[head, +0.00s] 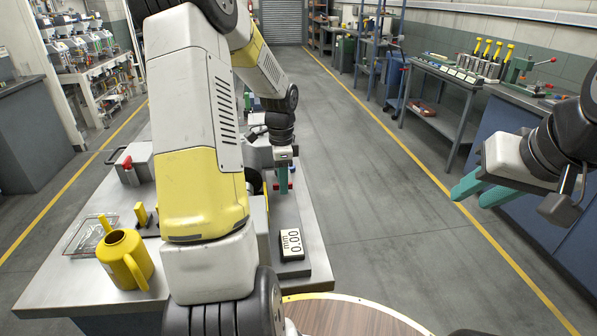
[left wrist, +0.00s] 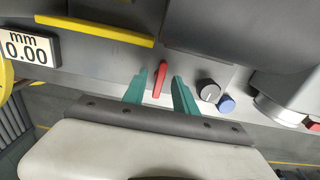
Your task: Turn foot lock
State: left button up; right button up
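The foot lock appears to be the red lever (left wrist: 160,80) in the left wrist view, a narrow upright piece on the grey face of the pump unit. My left gripper (left wrist: 159,88) is open, with one teal finger on each side of the lever. A small gap shows on both sides, and I cannot tell whether either finger touches it. In the head view my left gripper (head: 283,182) is beside the unit on the bench, with the lever mostly hidden. My right gripper (head: 483,188) is open and empty at the right, away from the bench.
A black knob (left wrist: 208,90) and a blue knob (left wrist: 226,104) sit just right of the lever. A mm display (head: 291,244) lies on the bench (head: 190,300). A yellow watering can (head: 126,262) stands at the front left. The floor right of the bench is clear.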

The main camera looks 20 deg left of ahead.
pick_arm(q)
jog(key=shift+r, duration=0.15)
jog(key=shift+r, duration=0.85)
jog(key=shift+r, duration=3)
